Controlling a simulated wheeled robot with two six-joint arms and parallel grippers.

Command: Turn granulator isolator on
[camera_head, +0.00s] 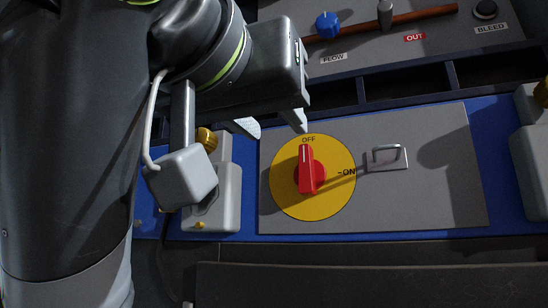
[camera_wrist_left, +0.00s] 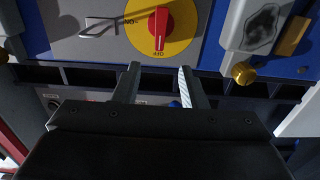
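The isolator is a red rotary handle (camera_head: 305,178) on a round yellow plate (camera_head: 335,195) fixed to a grey panel. The handle stands upright in the head view, its white line at the OFF label; the ON label is to its right. In the left wrist view the red handle (camera_wrist_left: 159,28) appears upside down, pointing down at OFF. My left gripper (camera_head: 276,125) is open and empty, its fingertips just above the yellow plate in the head view. In the left wrist view its fingers (camera_wrist_left: 158,72) are spread, with the handle lying beyond the gap between them. My right gripper is not in view.
A metal staple (camera_head: 387,158) stands out from the panel right of the dial. Grey housings with brass knobs flank it, left (camera_head: 225,200) and right (camera_head: 530,165). Behind are a blue FLOW knob (camera_head: 327,25) and a black BLEED knob (camera_head: 486,9). A dark ledge (camera_head: 370,285) runs in front.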

